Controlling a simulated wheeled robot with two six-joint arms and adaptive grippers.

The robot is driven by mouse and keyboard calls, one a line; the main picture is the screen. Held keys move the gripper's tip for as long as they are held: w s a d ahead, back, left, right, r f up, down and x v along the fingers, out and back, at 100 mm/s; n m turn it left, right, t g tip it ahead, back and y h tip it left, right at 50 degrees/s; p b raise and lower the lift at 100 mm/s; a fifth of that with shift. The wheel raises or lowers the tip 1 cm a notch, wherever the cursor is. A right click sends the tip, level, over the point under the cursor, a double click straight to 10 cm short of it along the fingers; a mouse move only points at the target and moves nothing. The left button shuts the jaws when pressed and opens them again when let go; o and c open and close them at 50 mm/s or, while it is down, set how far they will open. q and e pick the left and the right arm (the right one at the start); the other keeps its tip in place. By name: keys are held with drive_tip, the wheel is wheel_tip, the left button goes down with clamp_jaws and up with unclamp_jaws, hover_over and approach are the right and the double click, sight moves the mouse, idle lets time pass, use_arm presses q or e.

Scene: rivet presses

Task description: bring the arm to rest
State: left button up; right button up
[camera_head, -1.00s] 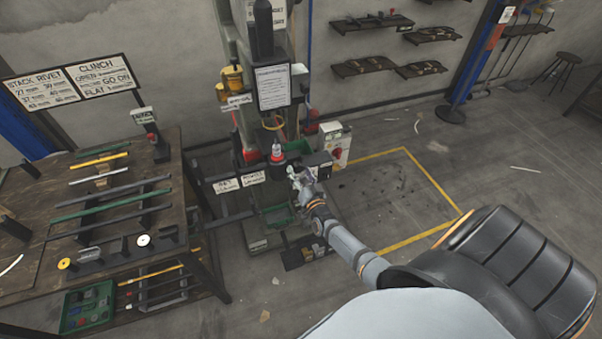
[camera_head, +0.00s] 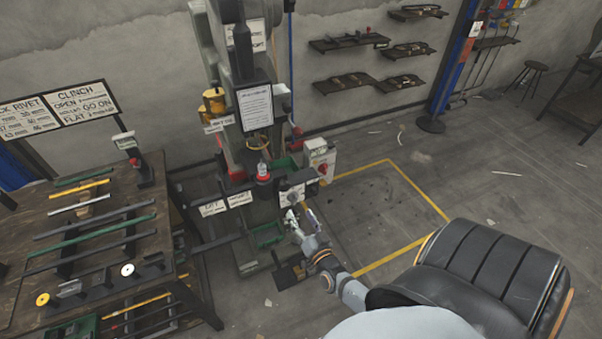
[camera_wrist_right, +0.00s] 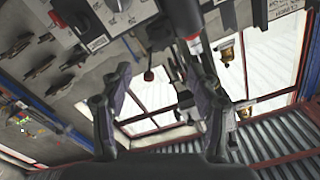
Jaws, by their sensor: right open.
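My right gripper (camera_head: 300,216) is in front of the rivet press (camera_head: 231,110), low beside its work head. In the right wrist view the two fingers of the right gripper (camera_wrist_right: 158,100) stand wide apart with nothing between them. The right arm reaches in from the lower right of the head view. My left gripper is not in view.
A workbench (camera_head: 40,218) with bars on racks stands at the left. A control box with a red knob (camera_head: 322,168) is just behind the right gripper. A yellow-lined floor area (camera_head: 375,215) to the right is clear. Shelves (camera_head: 348,41) hang on the wall.

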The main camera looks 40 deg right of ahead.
drive_tip(key=s+a+f+n+g+y, duration=0.15)
drive_tip(key=s+f+g, duration=0.35)
drive_tip(key=f, duration=0.6)
drive_tip(key=s+a+f+n+g+y, duration=0.1)
drive_tip(key=s+f+n+g, duration=0.15)
drive_tip(key=s+f, duration=0.6)
drive_tip(key=s+a+f+n+g, duration=0.1)
drive_tip(key=s+f+g, duration=0.3)
drive_tip(key=s+f, duration=0.4)
drive_tip(key=s+a+f+n+g, duration=0.1)
drive_tip(key=s+f+n+g, duration=0.2)
drive_tip(key=s, duration=1.1)
wheel_tip(320, 180, down, 5)
drive_tip(key=shift+s+a+f+n+g+y, duration=0.15)
drive_tip(key=shift+s+f+n+g+y, duration=0.15)
drive_tip(key=shift+g, duration=0.65)
